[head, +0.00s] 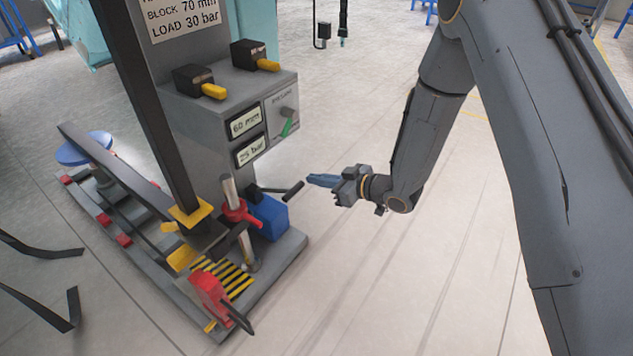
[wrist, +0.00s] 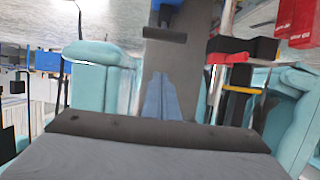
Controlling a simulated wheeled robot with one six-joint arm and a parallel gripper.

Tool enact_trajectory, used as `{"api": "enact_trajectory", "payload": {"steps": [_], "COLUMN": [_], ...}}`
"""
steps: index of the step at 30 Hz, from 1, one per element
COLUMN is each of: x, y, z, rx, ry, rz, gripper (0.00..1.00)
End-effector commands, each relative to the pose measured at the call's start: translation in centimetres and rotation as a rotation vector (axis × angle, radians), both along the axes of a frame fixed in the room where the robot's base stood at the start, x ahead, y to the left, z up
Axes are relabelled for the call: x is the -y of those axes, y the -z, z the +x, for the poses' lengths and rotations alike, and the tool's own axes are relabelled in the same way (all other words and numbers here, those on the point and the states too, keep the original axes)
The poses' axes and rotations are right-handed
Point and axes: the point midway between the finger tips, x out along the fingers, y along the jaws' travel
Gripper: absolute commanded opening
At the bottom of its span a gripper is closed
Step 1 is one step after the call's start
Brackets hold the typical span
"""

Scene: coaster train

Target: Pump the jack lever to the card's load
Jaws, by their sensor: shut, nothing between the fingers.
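The jack lever (head: 291,190) is a short black bar reaching right from the blue pump block (head: 268,217) at the machine's base. My gripper (head: 311,181) has blue fingers shut with nothing between them. Its tips are close to the lever's free end; I cannot tell whether they touch. In the wrist view, the shut fingers (wrist: 160,98) point toward a dark bar (wrist: 165,34) that looks like the lever. The card (head: 184,15) reads block 70 mm, load 30 bar. The upper display (head: 246,122) seems to read 60 mm. The lower display (head: 250,151) ends in "5 bar"; its first digit is unclear.
A grey control box (head: 228,95) with two yellow-tipped switches stands above the lever. A red-collared post (head: 232,205) and a red part (head: 209,298) are left of and below the pump. The floor right of the base is clear.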

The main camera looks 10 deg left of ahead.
Motion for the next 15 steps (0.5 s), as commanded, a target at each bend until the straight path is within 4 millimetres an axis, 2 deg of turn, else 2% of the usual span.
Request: {"api": "enact_trajectory", "payload": {"steps": [3,11,15], "x": [-2.2,-6.6,-6.2], "y": [1.0,2.7,4.9], "z": [0.8,2.7,2.6], "rx": [0.001,0.002,-0.003], "ry": [-0.004,-0.004,0.001], "rz": [0.002,0.001,0.000], "gripper": [0.00,0.00,0.00]}}
